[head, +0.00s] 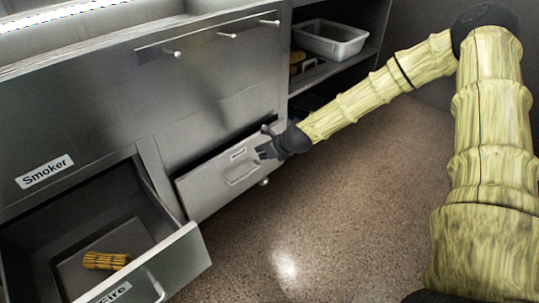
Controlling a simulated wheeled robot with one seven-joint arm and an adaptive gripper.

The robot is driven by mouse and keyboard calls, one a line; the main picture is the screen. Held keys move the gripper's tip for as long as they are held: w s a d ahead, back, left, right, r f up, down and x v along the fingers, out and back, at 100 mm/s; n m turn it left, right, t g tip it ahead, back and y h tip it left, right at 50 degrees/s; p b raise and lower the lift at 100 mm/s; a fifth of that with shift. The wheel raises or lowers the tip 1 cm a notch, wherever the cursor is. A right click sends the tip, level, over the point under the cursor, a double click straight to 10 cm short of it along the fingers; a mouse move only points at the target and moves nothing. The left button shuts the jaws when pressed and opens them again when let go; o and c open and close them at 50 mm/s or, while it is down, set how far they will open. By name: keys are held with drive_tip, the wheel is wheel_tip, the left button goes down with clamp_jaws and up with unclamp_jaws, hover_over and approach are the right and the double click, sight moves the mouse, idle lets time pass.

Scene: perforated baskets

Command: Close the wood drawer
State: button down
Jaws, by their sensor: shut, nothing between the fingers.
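A grey metal drawer (205,190) with a small white label and a front handle stands partly open low in the cabinet. The label is too small to read, so I cannot tell for sure that it is the wood drawer. My gripper (264,146) is shut and empty at the right end of this drawer's front, near its top edge. I cannot tell whether it touches the drawer. The inside of this drawer is mostly hidden.
Another drawer (187,252), labelled "Fire", is open wide at the lower left with a yellow-brown log (105,261) inside. A "Smoker" label (45,171) is above it. A white perforated basket (330,39) sits on the shelf at the back. The speckled floor (345,215) is clear.

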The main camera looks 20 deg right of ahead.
sight(248, 139)
drive_tip(key=shift+w+a+r+b, duration=0.1)
drive_tip(key=shift+w+a+b, duration=0.2)
drive_tip(key=shift+w, duration=0.45)
drive_tip(key=shift+w+a+r+b, duration=0.15)
drive_tip(key=shift+w+a, duration=0.1)
drive_tip(key=shift+w, duration=0.5)
drive_tip(key=shift+f, duration=0.1)
drive_tip(key=w, duration=0.1)
drive_tip(key=w+a+p, duration=0.1)
drive_tip(key=w, duration=0.2)
drive_tip(key=shift+w+a, duration=0.35)
drive_tip(key=shift+w, duration=0.1)
drive_tip(key=shift+a+r, duration=0.15)
drive_tip(key=shift+r, duration=0.1)
